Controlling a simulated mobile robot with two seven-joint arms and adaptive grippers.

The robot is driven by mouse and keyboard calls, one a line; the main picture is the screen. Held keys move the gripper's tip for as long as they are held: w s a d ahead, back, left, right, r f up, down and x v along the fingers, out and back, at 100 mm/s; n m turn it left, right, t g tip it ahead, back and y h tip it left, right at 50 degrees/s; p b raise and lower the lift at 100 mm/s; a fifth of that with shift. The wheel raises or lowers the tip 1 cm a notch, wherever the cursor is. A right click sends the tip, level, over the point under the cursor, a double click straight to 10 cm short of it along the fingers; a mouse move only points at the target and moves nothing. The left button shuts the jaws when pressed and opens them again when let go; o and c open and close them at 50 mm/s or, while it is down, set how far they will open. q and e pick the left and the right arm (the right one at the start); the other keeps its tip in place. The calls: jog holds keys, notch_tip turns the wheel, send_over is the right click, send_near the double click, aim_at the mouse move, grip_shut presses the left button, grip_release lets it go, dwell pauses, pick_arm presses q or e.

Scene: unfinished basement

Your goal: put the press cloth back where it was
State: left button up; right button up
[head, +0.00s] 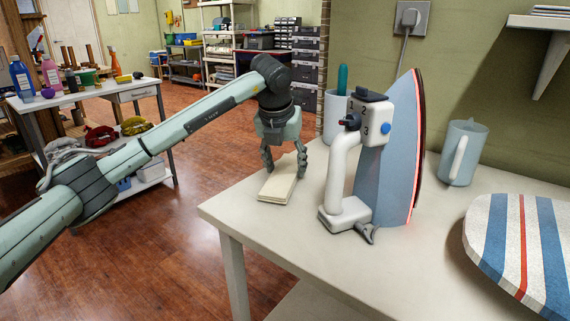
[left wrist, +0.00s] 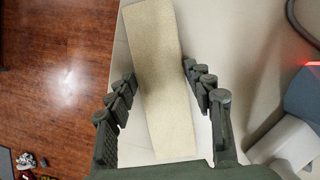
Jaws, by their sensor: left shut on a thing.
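The press cloth (head: 277,188) is a cream, flat, folded pad on the pale table (head: 260,222), near its left edge. My left gripper (head: 285,164) comes down over the far part of the cloth, fingers pointing down. My right gripper is not in view.
A blue-and-white iron (head: 385,165) stands upright just right of the cloth, its rim glowing red. Behind it is a cup (head: 334,118) holding a teal object. A light-blue mug (head: 459,155) and a striped ironing board (head: 500,240) are further right. The table's front middle is clear.

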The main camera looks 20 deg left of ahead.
aim_at(280, 181)
pick_arm(q)
jog(key=shift+f, duration=0.15)
jog(key=o, duration=1)
jog(key=shift+r, duration=0.4)
jog(key=v, duration=1.1)
jog(key=shift+s+r, duration=0.2)
